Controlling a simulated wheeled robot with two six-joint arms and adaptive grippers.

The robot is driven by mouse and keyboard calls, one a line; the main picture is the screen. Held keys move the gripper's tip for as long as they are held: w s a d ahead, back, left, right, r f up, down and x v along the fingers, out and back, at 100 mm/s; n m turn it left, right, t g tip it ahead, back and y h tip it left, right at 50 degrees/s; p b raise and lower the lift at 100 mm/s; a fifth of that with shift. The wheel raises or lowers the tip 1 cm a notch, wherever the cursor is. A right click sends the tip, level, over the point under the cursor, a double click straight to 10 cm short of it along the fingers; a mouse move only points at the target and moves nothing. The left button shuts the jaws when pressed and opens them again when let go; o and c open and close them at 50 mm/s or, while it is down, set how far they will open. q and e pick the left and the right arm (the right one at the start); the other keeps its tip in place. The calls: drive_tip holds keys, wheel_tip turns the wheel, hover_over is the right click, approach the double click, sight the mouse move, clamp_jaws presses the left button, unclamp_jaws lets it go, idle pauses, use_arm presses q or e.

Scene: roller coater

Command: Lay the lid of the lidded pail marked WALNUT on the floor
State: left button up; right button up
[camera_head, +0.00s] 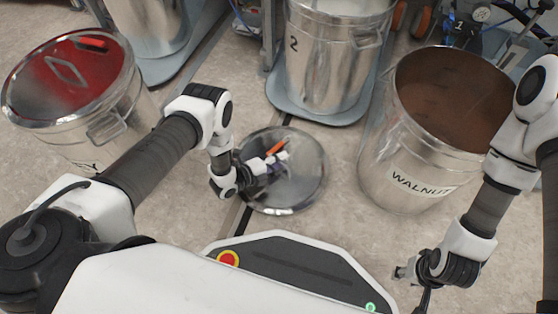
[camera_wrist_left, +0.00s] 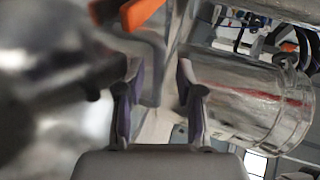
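The pail marked WALNUT (camera_head: 388,178) stands at the right, its top uncovered and brown contents showing. A round shiny metal lid (camera_head: 302,190) with an orange handle grip (camera_head: 276,146) lies flat, left of this pail; I cannot tell for sure that it touches the floor. My left gripper (camera_head: 278,160) is over the lid, by its handle. In the left wrist view my left gripper's fingers (camera_wrist_left: 160,75) are apart, with the orange grip (camera_wrist_left: 141,12) just beyond them and the blurred lid (camera_wrist_left: 45,80) at the left. My right gripper (camera_head: 412,284) is low in front of the WALNUT pail, its fingers unclear.
A pail with a red-topped lid (camera_head: 58,98) stands at the left. A metal pail marked 2 (camera_head: 330,65) stands on a grey base behind the lid. Bare floor (camera_head: 335,220) shows between the lid and the WALNUT pail.

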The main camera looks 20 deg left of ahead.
use_arm(q)
drive_tip(key=shift+s+a, duration=0.1)
drive_tip(key=v, duration=1.1)
drive_tip(key=shift+s+a+r, duration=0.2)
drive_tip(key=shift+s, duration=0.05)
